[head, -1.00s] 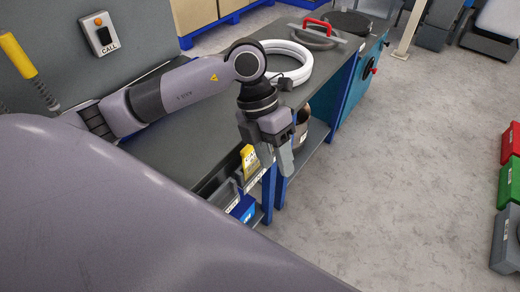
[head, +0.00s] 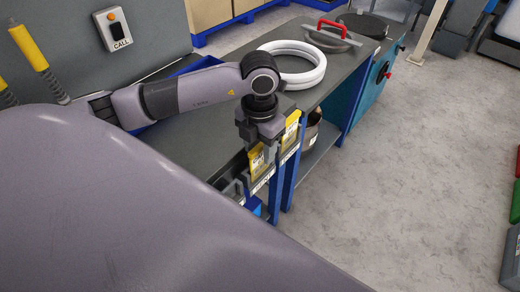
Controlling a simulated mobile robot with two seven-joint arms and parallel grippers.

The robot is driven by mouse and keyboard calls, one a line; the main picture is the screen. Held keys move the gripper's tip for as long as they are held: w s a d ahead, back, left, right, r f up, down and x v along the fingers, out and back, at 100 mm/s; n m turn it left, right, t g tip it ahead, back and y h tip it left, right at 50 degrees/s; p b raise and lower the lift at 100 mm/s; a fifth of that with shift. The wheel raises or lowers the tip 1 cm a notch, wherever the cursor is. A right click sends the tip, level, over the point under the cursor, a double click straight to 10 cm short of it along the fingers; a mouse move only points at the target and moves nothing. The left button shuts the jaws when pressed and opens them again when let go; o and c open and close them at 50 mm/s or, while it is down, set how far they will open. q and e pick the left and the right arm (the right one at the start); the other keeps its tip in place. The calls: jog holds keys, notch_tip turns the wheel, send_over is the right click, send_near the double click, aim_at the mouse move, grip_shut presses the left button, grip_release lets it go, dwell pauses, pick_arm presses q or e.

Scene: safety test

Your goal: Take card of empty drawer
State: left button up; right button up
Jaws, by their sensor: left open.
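Two yellow cards show at the front edge of the workbench: one card (head: 291,131) to the right of my left gripper and another card (head: 257,163) just below it. White labels sit beneath them. My left gripper (head: 264,147) is open, pointing down between the two cards and partly covering the lower one. I cannot tell whether it touches a card. Below the bench edge are drawers or bins, with a grey one (head: 234,190) and a blue one (head: 254,206) partly showing. My own grey body hides much of them, so I cannot tell which is empty. My right gripper is not in view.
The grey bench top (head: 205,135) holds a white ring (head: 292,64) and a red-handled tool (head: 331,31) behind the gripper. A pot (head: 312,128) stands on the lower shelf. A call button (head: 112,28) is on the wall panel.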

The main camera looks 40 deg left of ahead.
pick_arm(q)
grip_shut()
